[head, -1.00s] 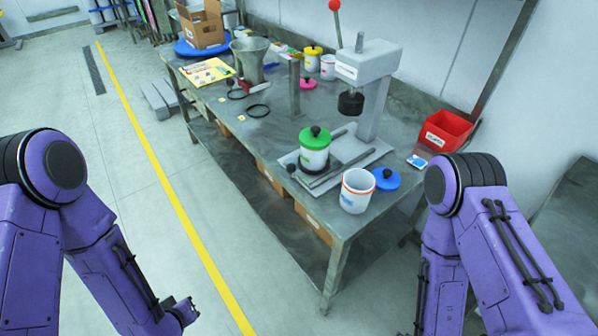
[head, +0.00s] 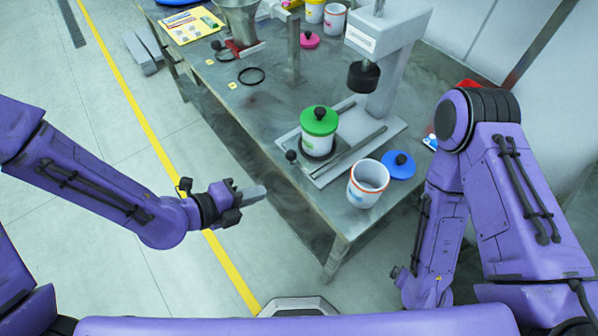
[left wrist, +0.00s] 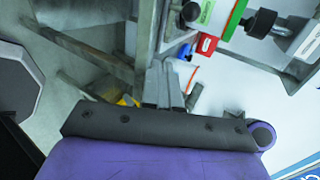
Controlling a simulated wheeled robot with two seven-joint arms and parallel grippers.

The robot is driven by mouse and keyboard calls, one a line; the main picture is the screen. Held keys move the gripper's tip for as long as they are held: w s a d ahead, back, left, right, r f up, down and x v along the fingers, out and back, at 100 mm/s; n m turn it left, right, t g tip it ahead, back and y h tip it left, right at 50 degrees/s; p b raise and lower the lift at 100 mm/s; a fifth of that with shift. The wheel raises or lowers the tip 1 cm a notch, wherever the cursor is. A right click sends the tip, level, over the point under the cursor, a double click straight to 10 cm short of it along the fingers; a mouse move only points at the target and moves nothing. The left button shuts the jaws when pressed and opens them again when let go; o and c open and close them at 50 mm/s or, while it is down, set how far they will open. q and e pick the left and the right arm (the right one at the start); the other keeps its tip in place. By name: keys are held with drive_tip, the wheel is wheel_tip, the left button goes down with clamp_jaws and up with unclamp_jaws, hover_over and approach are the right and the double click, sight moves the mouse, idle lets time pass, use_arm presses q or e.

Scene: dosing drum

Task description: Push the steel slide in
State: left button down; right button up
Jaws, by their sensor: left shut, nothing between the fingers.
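My left gripper (head: 262,191) is shut and empty, in front of the bench's near edge and left of the press stand. In the left wrist view its fingers (left wrist: 166,86) point toward the bench. The steel slide (head: 318,160) seems to be the low plate between two rails on the press base. It has a black knob (head: 291,155) at its front, which is apart from my gripper. A white jar with a green lid (head: 319,121) stands on it, forward of the press head (head: 364,76), and hides part of it.
An open white jar (head: 367,184) and a blue lid (head: 399,164) are right of the slide. A steel hopper (head: 237,17), a black ring (head: 251,75) and a pink lid (head: 310,40) are farther back. The floor before the bench is free.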

use_arm(q)
wheel_tip(320, 180, down, 3)
drive_tip(key=w+d+b, duration=0.2)
drive_tip(key=w+b, duration=0.1)
drive_tip(key=b, duration=0.9)
approach(307, 173)
drive_tip(key=x, duration=0.5)
drive_tip(key=shift+f, duration=0.2)
drive_tip(key=shift+w+d, duration=0.3)
drive_tip(key=shift+d, duration=0.2)
